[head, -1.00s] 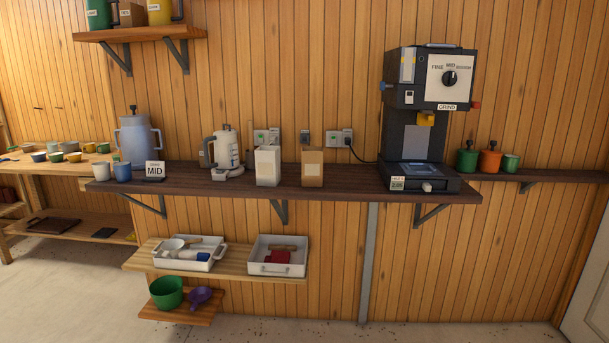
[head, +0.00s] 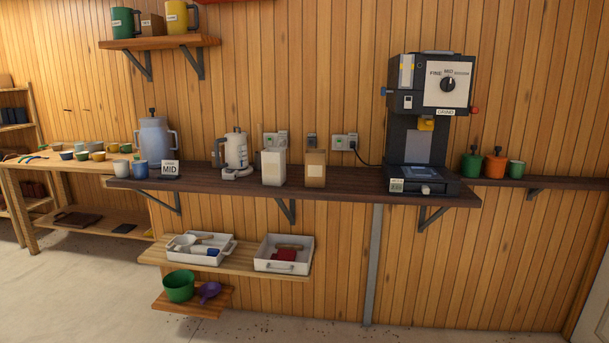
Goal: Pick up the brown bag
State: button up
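The brown bag (head: 315,169) stands upright on the dark wall shelf (head: 350,187), near its middle. It has a pale label on its lower front. A white bag (head: 273,167) of similar size stands just to its left, with a small gap between them. Another brown item (head: 153,25), partly hidden between two mugs, stands on the upper shelf. My gripper does not show in the head view.
A black grinder (head: 418,125) stands right of the brown bag, with clear shelf between. A white kettle (head: 234,152) and a grey-blue jug (head: 154,139) stand to the left. Trays (head: 283,267) sit on a lower shelf. The floor in front is clear.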

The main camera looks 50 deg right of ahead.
aim_at(315, 159)
jog(key=z, duration=0.15)
jog(key=i, duration=0.95)
jog(key=u, duration=0.05)
